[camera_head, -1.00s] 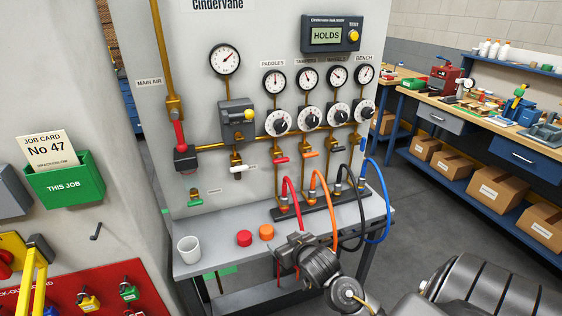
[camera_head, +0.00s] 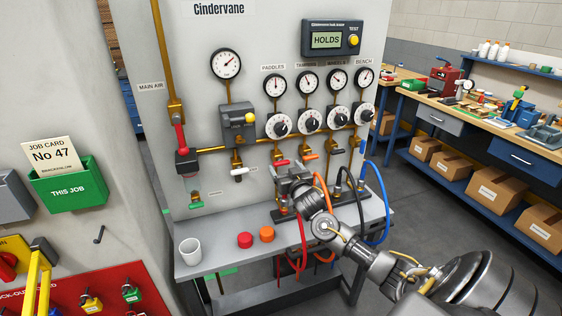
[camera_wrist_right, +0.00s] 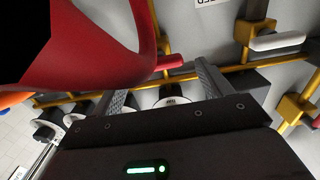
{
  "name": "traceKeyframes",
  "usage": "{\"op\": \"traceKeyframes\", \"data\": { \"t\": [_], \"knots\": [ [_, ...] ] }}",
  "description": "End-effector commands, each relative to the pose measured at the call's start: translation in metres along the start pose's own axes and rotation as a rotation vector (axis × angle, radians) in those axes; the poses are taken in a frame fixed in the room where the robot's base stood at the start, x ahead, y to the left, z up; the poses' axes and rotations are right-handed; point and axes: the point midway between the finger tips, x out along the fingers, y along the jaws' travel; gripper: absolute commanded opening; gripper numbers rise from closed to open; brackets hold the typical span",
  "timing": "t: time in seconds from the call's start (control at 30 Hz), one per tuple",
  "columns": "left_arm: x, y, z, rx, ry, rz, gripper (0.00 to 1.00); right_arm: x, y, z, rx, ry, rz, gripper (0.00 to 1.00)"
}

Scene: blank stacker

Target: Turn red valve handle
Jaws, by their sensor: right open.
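A small red valve handle (camera_head: 282,162) sits on the brass pipe below the paddles dial, on the grey panel. In the right wrist view the red handle (camera_wrist_right: 170,62) lies ahead, between the lines of the two fingers. My right gripper (camera_head: 288,177) is open just below and in front of the handle in the head view. Its fingers (camera_wrist_right: 160,88) show apart in the wrist view, with nothing visibly held. A larger red lever (camera_head: 180,136) stands upright on the main air pipe at the left. My left gripper is not in view.
A red hose (camera_wrist_right: 100,55) crosses close in front of the wrist camera. An orange handle (camera_head: 310,157) and a white handle (camera_head: 239,171) flank the red one. A white cup (camera_head: 190,252), red cap (camera_head: 245,240) and orange cap (camera_head: 266,234) stand on the shelf.

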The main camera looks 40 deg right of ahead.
Motion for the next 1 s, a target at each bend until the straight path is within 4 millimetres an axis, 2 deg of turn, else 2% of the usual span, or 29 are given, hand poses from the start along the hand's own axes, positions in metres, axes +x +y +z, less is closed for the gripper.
{"op": "traceKeyframes", "data": {
  "t": [0.1,0.3,0.67,1.0],
  "knots": [
    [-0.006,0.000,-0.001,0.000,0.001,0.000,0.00,0.020,0.000,-0.002,0.000,-0.001,0.001,0.78],
    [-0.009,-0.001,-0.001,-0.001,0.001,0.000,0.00,0.038,0.000,0.000,0.001,-0.001,0.000,0.78],
    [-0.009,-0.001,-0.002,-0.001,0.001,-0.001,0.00,0.042,-0.001,0.001,0.001,-0.001,-0.001,0.78],
    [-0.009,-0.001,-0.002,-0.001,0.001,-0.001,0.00,0.042,-0.001,0.001,0.001,-0.001,-0.001,0.34]
  ]
}}
